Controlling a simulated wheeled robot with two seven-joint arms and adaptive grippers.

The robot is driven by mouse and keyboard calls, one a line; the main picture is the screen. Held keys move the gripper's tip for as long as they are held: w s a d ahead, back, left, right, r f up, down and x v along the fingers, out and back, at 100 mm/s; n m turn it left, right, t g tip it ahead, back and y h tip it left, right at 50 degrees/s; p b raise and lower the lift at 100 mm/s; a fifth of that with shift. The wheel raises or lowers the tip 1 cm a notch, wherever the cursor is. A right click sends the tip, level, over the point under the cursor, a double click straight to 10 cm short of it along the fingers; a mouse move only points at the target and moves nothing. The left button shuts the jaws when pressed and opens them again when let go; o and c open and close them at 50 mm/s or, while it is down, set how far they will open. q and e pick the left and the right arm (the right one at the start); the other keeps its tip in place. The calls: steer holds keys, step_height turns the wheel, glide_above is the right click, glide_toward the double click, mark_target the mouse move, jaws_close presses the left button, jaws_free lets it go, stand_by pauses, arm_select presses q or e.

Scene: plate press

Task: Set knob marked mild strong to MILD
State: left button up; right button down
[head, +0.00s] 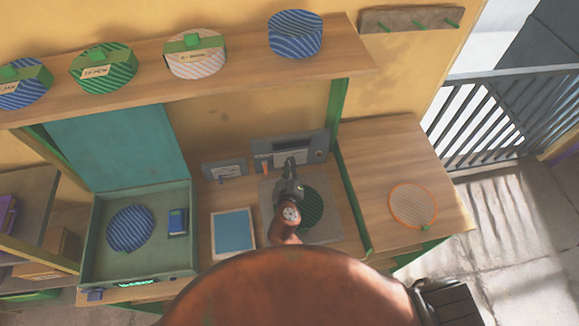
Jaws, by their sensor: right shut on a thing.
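A grey control panel (300,148) with white labels stands at the back of the workbench, behind a grey plate press. My right gripper (290,165) reaches up to the lower front of this panel, with its fingers shut on a knob there. The fingers hide the knob, so its pointer cannot be seen. The words on the panel are too small to read. A small round dial (318,155) shows at the panel's right end, and an orange piece (266,162) at its left. My left gripper is out of view.
A smaller grey panel (224,170) stands to the left. A green open case (100,262) holds a blue striped disc (130,228). A blue pad (233,232) lies beside the press (333,228). An orange mesh disc (413,205) lies on the right worktop. A shelf (240,68) with striped tins runs above.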

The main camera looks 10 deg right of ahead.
stand_by(0.3)
steer(key=c, duration=2)
jaws_free()
steer(key=shift+w, duration=0.1)
steer(key=shift+v, duration=3.8)
